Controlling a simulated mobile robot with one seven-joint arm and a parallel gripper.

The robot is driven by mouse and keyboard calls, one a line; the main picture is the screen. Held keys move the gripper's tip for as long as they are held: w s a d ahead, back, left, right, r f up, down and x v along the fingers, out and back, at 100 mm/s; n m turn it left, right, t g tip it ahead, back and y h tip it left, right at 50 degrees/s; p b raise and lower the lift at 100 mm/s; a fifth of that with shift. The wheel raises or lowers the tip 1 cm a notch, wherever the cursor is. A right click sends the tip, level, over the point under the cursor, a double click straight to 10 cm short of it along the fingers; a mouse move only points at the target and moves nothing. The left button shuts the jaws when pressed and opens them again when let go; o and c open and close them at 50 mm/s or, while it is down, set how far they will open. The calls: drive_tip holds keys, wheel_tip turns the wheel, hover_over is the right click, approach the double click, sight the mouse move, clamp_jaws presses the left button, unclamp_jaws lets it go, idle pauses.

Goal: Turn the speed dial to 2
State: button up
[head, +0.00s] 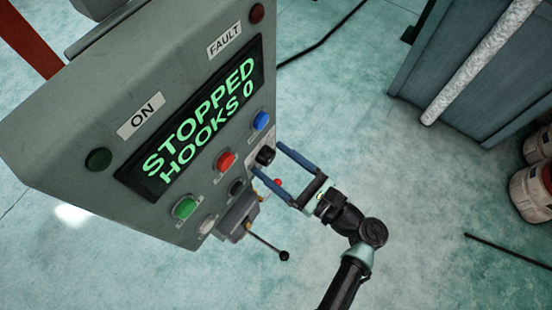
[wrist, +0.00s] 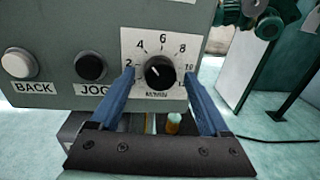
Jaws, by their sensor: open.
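The speed dial (wrist: 160,73) is a black round knob on a white plate with numbers, on the front of the grey control box (head: 80,110). A small light mark on the knob points to the upper left; I cannot tell the exact number. The 2 is at the left of the plate. In the head view the dial (head: 265,155) is at the panel's lower right. My gripper (wrist: 159,75) is open, its blue fingers on either side of the dial, with gaps to the knob. I cannot tell how far the fingertips are from the panel.
Black JOG (wrist: 90,67) and white BACK (wrist: 19,65) buttons lie left of the dial. Red (head: 226,161), green (head: 185,207) and blue (head: 261,120) buttons are close by. A lever (head: 267,243) sticks out below. The display (head: 200,120) reads STOPPED, HOOKS 0.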

drive_tip(key=shift+c, duration=0.2)
clamp_jaws()
idle(0.3)
drive_tip(key=n+b, duration=0.3)
drive_tip(key=n, duration=0.1)
drive_tip(key=shift+f, duration=0.2)
drive_tip(key=shift+n+y+b, duration=0.3)
drive_tip(key=shift+n+b, duration=0.9)
drive_tip(key=shift+n, duration=0.7)
drive_tip(key=shift+r, duration=0.15)
drive_tip(key=shift+o, duration=0.2)
unclamp_jaws()
